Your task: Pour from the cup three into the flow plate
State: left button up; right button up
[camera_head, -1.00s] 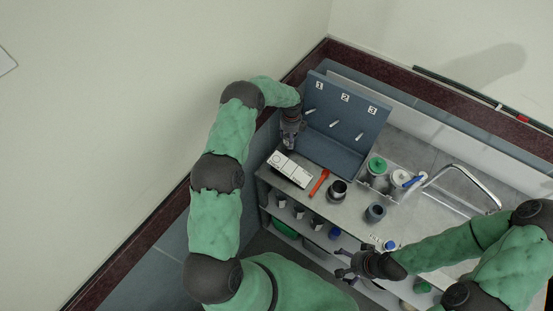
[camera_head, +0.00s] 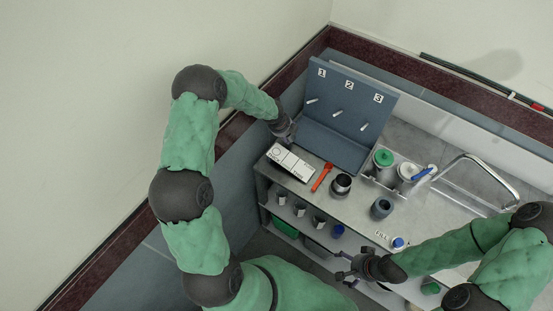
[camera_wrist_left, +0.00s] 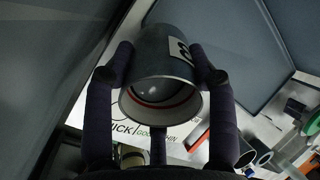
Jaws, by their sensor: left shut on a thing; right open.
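My left gripper (camera_head: 285,132) is shut on a grey cup, with its fingers on either side. The cup (camera_wrist_left: 163,50) shows best in the left wrist view, its mouth toward the camera and a reddish ring inside. Its dark label mark is partly turned away; I cannot read it surely. The white flow plate (camera_head: 291,162) lies at the counter's left end, just below the gripper in the head view. Its printed face (camera_wrist_left: 150,133) shows behind the cup's rim in the wrist view. I see no stream leaving the cup. My right gripper (camera_head: 345,274) is open and empty before the shelves.
A blue-grey rack (camera_head: 335,145) numbered 1, 2, 3 stands behind the plate. An orange-red tool (camera_head: 322,177), a dark metal cup (camera_head: 341,184), a grey pot (camera_head: 381,208) and a green-lidded jar (camera_head: 383,160) stand to the right. Small cups (camera_head: 299,209) sit on the shelf below.

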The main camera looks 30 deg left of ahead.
pick_arm(q)
jog(key=s+t+b, duration=0.1)
jog(key=b, duration=0.5)
jog(key=shift+s+r+t+b, duration=0.1)
jog(key=shift+s+t+b, duration=0.15)
jog(key=shift+t+b, duration=0.1)
jog(key=shift+s+r, duration=0.1)
jog(key=shift+r, duration=0.65)
jog(key=shift+s+t+b, duration=0.1)
jog(key=shift+t+b, duration=0.15)
jog(key=shift+b, duration=0.6)
jog(key=shift+s+b, duration=0.15)
jog(key=shift+b, duration=0.2)
jog(key=shift+b, duration=0.35)
jog(key=shift+t+b, duration=0.3)
jog(key=shift+b, duration=0.05)
